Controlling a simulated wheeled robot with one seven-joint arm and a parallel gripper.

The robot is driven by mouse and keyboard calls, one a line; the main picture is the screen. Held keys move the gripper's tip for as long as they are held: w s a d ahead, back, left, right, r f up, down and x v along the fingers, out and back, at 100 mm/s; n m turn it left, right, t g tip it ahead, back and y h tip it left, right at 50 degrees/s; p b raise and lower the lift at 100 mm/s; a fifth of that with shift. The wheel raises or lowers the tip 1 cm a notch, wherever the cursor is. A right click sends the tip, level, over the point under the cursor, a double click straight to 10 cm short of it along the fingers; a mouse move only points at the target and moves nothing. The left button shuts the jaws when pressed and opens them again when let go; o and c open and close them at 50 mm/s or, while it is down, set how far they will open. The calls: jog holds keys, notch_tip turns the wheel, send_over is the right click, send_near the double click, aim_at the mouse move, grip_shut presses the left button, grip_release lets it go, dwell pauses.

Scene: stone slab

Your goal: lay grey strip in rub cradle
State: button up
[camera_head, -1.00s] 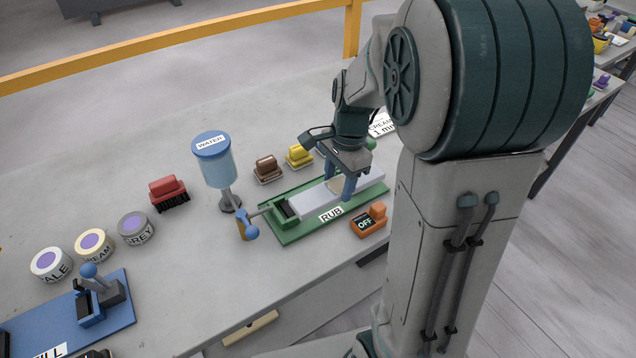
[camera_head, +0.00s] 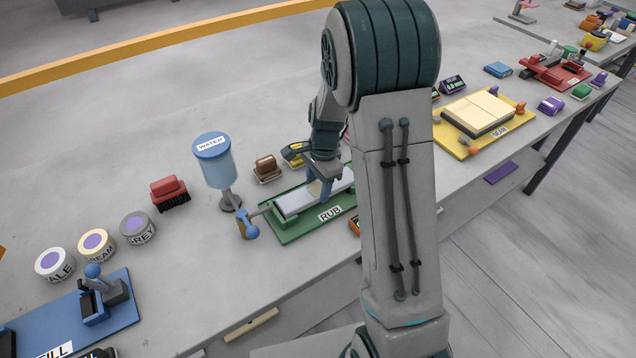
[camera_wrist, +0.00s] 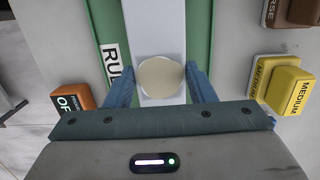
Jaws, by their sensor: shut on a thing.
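The grey strip (camera_head: 295,200) is a long pale bar lying lengthwise over the green rub cradle (camera_head: 290,236), with its left end at the cradle's clamp. I cannot tell if it rests on the cradle bed. My gripper (camera_head: 319,190) is shut on the strip, one blue finger on each long side. In the wrist view the strip (camera_wrist: 155,25) runs up between the fingers of my gripper (camera_wrist: 161,82). A round beige patch (camera_wrist: 161,77) shows on the strip between them. The green cradle (camera_wrist: 105,18) shows on both sides. My arm hides the cradle's right end.
A blue water dispenser (camera_head: 214,170) stands close left of the cradle. Brown (camera_head: 267,168) and yellow (camera_head: 293,153) blocks sit behind it. An orange OFF switch (camera_wrist: 74,100) is beside its front. A red brush (camera_head: 169,192) and labelled jars (camera_head: 96,244) are farther left. A yellow seam station (camera_head: 484,122) is right.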

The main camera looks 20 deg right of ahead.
jog(key=shift+f, duration=0.2)
jog(key=o, duration=1.3)
jog(key=shift+r, duration=0.2)
notch_tip(320, 180, up, 11)
jog(key=d, duration=0.1)
jog(key=s+r+n+t, duration=0.1)
jog(key=s+r+n, duration=0.1)
jog(key=s+n, duration=0.3)
jog(key=s+r+n+t+h, duration=0.1)
jog(key=s+n, duration=0.3)
jog(key=s, duration=0.5)
jog(key=s+a+r+n+t, duration=0.1)
jog(key=s+r+n, duration=0.1)
jog(key=s+n, duration=0.3)
jog(key=shift+s+r+n, duration=0.15)
jog(key=shift+s+r, duration=0.05)
jog(key=shift+s, duration=0.4)
jog(key=shift+s+r+n, duration=0.15)
jog(key=shift+s+r, duration=0.05)
jog(key=shift+s, duration=0.4)
